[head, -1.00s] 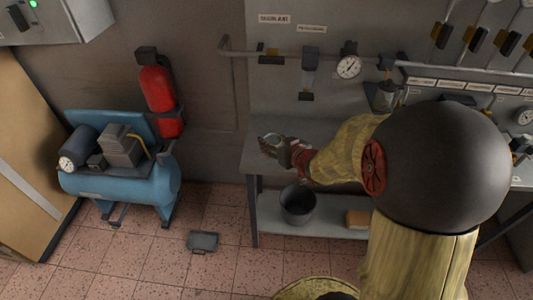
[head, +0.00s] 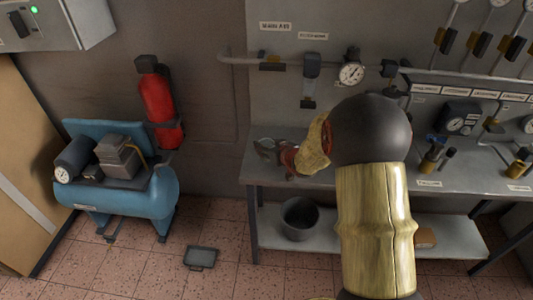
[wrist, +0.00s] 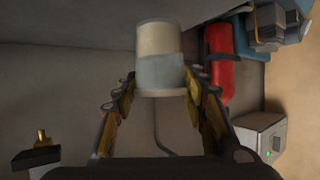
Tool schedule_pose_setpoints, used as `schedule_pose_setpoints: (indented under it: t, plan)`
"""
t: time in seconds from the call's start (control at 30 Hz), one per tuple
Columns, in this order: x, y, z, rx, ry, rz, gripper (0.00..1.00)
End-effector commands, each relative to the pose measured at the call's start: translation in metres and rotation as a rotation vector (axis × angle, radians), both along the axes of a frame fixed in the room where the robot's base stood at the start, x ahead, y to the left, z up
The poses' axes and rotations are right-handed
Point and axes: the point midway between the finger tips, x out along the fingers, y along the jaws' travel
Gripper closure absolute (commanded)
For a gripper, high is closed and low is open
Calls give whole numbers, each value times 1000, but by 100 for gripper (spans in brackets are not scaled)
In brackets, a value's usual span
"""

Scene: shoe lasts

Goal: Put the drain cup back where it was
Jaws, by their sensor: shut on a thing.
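The drain cup (wrist: 160,45), a pale cylinder with a grey-blue band, sits between the fingers of my gripper (wrist: 161,85) in the wrist view. The fingers are shut on it near its lower end in that picture. In the head view my gripper (head: 267,150) is over the left end of the bench top, below the wall panel. I cannot clearly make out the cup there. A filter unit (head: 311,68) hangs from the pipe on the panel, above and right of my gripper.
A gauge (head: 351,74) and a regulator stand right of the filter. A dark bucket (head: 299,218) is on the lower shelf (head: 345,242). A red fire extinguisher (head: 161,105) and a blue compressor (head: 120,190) are at the left. A grey tray (head: 201,257) lies on the floor.

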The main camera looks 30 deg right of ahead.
Motion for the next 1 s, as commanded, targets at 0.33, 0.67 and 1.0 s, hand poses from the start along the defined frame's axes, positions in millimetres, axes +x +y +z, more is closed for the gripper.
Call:
schedule_pose_setpoints:
  t: [0.33,0.67,1.0]
  plan:
    - [-1,0,-30,1,0,0,88]
    - [-1,0,-34,1,2,0,54]
    - [-1,0,-34,1,1,0,39]
